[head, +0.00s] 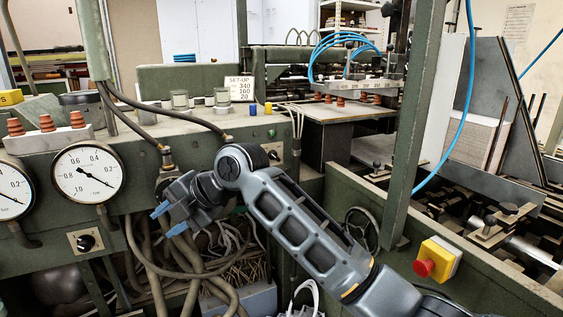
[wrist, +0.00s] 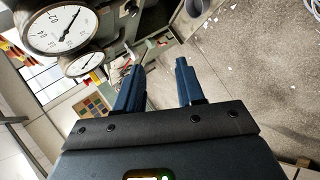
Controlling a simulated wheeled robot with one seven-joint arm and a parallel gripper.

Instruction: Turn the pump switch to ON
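A black rotary switch (head: 86,243) on a pale square plate sits on the green machine front, below the round gauges. A second dark knob on a pale plate (head: 274,153) is partly hidden behind my arm. No readable label shows which one is the pump switch, and their settings are too small to read. My gripper (head: 168,219) is in front of the machine, to the right of the lower left switch and apart from it. In the wrist view, its two blue fingers (wrist: 158,82) are spread with nothing between them. I cannot make out either switch there.
A white gauge (head: 87,172) is above the left switch; a gauge also fills the upper left of the wrist view (wrist: 67,27). Hoses (head: 150,265) hang below my gripper. A red stop button (head: 425,267) on a yellow box is at the right, beside a green post (head: 412,130).

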